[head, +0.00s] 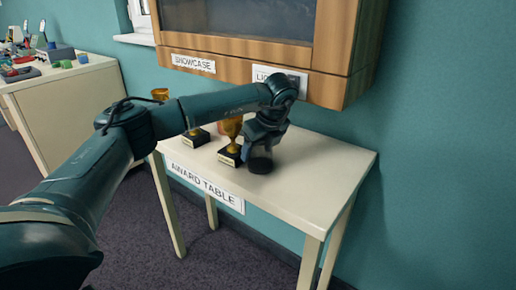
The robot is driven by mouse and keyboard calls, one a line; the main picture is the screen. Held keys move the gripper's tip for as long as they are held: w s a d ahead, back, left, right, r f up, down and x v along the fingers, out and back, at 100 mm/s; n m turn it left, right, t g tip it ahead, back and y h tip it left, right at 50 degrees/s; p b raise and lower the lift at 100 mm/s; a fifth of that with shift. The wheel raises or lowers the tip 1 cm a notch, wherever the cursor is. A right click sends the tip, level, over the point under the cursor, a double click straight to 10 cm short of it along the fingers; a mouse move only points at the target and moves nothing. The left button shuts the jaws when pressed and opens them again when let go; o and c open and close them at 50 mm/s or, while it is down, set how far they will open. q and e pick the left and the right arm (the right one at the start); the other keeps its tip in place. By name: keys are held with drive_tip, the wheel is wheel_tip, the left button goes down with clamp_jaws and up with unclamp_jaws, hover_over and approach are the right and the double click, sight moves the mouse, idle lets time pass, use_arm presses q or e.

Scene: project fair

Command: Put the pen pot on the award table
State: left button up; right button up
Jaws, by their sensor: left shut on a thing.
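The award table (325,165) is a pale table with a label on its front edge, below the wall showcase. My left arm reaches over it from the left. My left gripper (258,148) points down over the table and is shut on a small dark round object, which looks like the pen pot (261,164). The gripper hides its upper part. The pot is at or just above the tabletop; I cannot tell whether it touches. My right gripper is out of view.
A gold trophy (232,130) on a black base stands just left of the pot, and another trophy base (197,138) is farther left. The wooden showcase (335,45) overhangs the back. The table's right side is clear. A cluttered cabinet (70,110) stands at left.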

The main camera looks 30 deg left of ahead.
use_arm(q)
drive_tip(key=o, duration=1)
drive_tip(key=shift+d+r, duration=0.15)
drive_tip(key=shift+r, duration=0.3)
drive_tip(key=shift+s+d+r, duration=0.25)
drive_tip(key=shift+d+r, duration=0.6)
drive_tip(key=shift+r, duration=0.2)
drive_tip(key=s+d, duration=0.1)
drive_tip(key=d, duration=0.2)
drive_tip(key=s+d, duration=0.1)
drive_tip(key=d, duration=0.3)
drive_tip(key=s+d, duration=0.2)
drive_tip(key=d, duration=0.1)
drive_tip(key=shift+d, duration=0.25)
drive_tip(key=shift+a, duration=0.1)
